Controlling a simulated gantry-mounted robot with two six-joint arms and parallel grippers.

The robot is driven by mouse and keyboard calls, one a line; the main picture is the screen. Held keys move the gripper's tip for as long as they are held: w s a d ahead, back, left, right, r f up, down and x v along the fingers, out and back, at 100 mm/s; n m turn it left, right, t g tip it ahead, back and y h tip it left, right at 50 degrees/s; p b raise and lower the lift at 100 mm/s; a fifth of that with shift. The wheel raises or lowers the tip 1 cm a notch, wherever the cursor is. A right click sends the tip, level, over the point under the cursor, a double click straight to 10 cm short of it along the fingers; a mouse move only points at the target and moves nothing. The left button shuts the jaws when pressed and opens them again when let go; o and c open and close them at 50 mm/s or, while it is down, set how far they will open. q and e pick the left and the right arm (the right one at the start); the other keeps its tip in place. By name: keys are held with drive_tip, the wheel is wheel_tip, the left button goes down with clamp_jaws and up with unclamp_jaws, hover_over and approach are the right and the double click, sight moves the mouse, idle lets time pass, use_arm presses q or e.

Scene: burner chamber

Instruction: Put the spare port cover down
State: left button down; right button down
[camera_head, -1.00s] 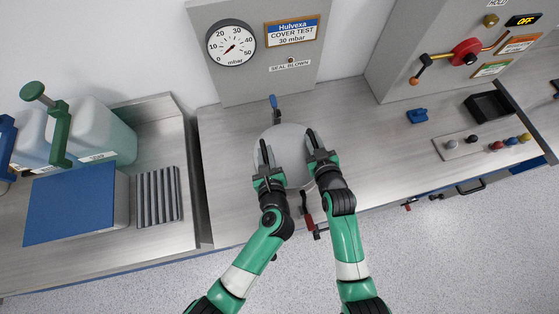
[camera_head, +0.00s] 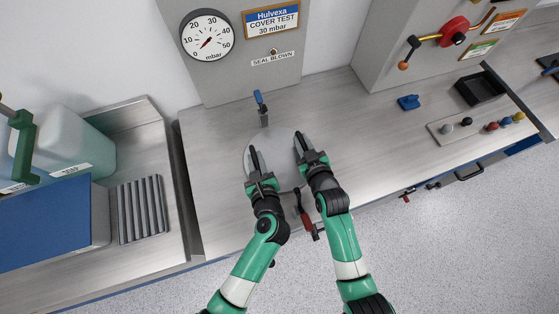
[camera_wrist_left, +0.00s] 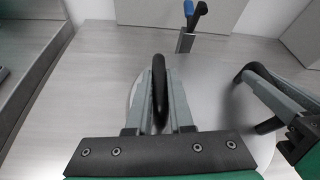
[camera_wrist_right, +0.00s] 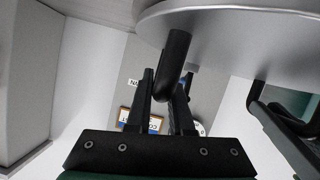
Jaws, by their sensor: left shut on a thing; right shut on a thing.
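The spare port cover is a round grey disc (camera_head: 277,160), hard to tell from the bench in the head view. It shows larger in the left wrist view (camera_wrist_left: 215,105) and along the top of the right wrist view (camera_wrist_right: 240,38). It has two black handles. My left gripper (camera_head: 252,158) is shut on one handle (camera_wrist_left: 160,90). My right gripper (camera_head: 300,145) is shut on the other handle (camera_wrist_right: 174,62). The grippers hide parts of the disc. I cannot tell whether the disc touches the bench.
A blue-tipped clamp (camera_head: 259,104) stands just behind the disc. A red-handled clamp (camera_head: 305,217) is at the front edge. The gauge panel (camera_head: 240,70) rises behind. A ribbed rack (camera_head: 140,210) lies left, beyond a raised edge. The bench (camera_head: 360,135) to the right is bare up to a blue piece (camera_head: 409,102).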

use_arm(q)
drive_tip(key=c, duration=1.2)
unclamp_jaws()
drive_tip(key=shift+f, duration=0.5)
drive_tip(key=shift+c, duration=0.2)
use_arm(e)
drive_tip(key=c, duration=1.2)
unclamp_jaws()
drive_tip(key=shift+f, duration=0.4)
drive_tip(key=shift+c, duration=0.2)
use_arm(q)
drive_tip(key=shift+o, duration=1.1)
drive_tip(key=shift+r, duration=0.2)
use_arm(e)
drive_tip(key=shift+o, duration=1.1)
drive_tip(key=shift+r, duration=0.2)
use_arm(q)
drive_tip(key=shift+o, duration=1.1)
use_arm(e)
drive_tip(key=shift+o, duration=1.1)
use_arm(q)
drive_tip(key=shift+s+r, duration=0.1)
use_arm(e)
drive_tip(key=v, duration=1.2)
use_arm(q)
drive_tip(key=v, duration=1.1)
drive_tip(key=shift+s+r, duration=0.2)
drive_tip(key=shift+s, duration=0.15)
